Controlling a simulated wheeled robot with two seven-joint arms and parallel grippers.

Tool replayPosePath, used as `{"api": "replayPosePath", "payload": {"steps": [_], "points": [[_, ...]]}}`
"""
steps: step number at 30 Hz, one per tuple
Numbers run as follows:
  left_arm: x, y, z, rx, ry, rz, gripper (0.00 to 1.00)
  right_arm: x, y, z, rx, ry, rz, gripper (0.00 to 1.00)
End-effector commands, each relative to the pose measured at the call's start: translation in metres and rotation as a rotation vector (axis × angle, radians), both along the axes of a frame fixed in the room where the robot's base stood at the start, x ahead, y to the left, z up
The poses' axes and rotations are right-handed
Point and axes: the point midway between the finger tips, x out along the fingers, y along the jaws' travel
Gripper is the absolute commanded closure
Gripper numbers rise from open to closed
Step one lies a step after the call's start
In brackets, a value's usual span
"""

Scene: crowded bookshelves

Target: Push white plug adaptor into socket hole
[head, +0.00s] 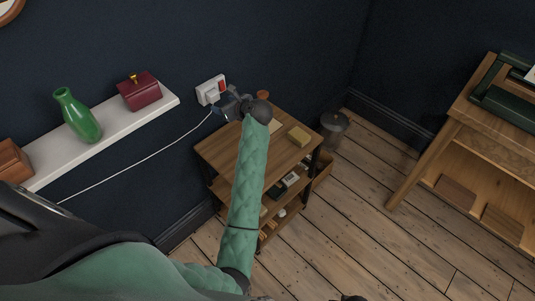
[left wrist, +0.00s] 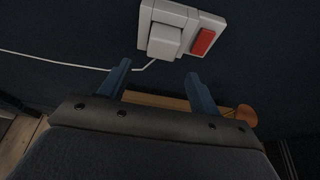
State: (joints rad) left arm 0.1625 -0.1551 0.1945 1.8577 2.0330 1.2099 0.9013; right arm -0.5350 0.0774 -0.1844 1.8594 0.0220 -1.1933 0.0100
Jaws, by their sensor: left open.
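The white plug adaptor (left wrist: 165,40) sits at the left part of the white wall socket plate (left wrist: 182,13), its cable hanging from its underside. Whether it is fully seated cannot be told. A red switch (left wrist: 203,42) is on the right part of the plate. In the head view the adaptor (head: 211,97) and the socket plate (head: 204,85) are on the dark wall above the small table. My left gripper (left wrist: 158,82) is open and empty, its two blue fingers just below the adaptor and apart from it. It also shows in the head view (head: 222,107), near the plate. My right gripper is not identifiable.
A white shelf (head: 110,120) at left holds a green vase (head: 78,116), a dark red box (head: 139,91) and a wooden box (head: 12,160). A white cable (head: 140,160) runs along the wall. Below my arm stands a wooden table (head: 220,150). A bin (head: 334,128) stands right of it.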

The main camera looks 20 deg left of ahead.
Motion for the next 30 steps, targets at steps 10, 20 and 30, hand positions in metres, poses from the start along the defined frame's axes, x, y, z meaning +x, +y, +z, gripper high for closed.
{"api": "replayPosePath", "payload": {"steps": [10, 20, 30], "points": [[-0.009, -0.022, 0.001, 0.001, 0.001, -0.002, 0.37, 0.0, 0.0, 0.017, 0.0, 0.0, 0.0, 0.64], [-0.021, -0.049, -0.004, 0.006, 0.0, -0.023, 0.37, 0.0, 0.0, 0.021, 0.0, 0.0, 0.0, 0.64], [-0.019, -0.07, -0.016, 0.005, 0.0, -0.277, 0.37, 0.0, 0.0, 0.001, 0.0, 0.0, 0.0, 0.64]]}}
